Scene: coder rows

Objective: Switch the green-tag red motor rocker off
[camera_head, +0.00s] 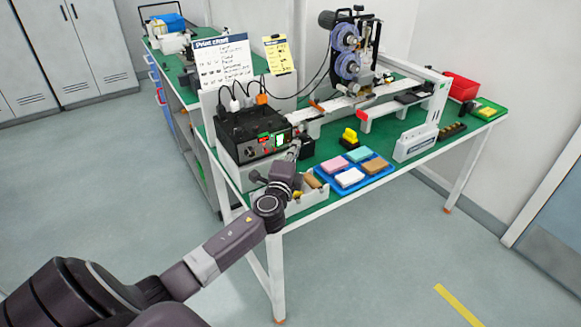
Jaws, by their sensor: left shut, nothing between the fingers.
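A black control box (240,126) stands at the left front corner of the green-topped table. Its front panel carries small red parts (265,140) and a bright white-green patch (280,141). They are too small to tell which is the green-tag red motor rocker or how it is set. My left arm reaches in from the lower left. My left gripper (295,148) is shut and empty, at the right end of the panel. I cannot tell whether it touches the panel, and it hides part of it. My right gripper is not in view.
A white tray (308,199) with blocks lies below my left wrist. A blue tray (338,184) of coloured pads and a yellow object (350,136) stand to the right. A machine with purple reels (346,66) stands behind. Cables rise from plugs on the box top.

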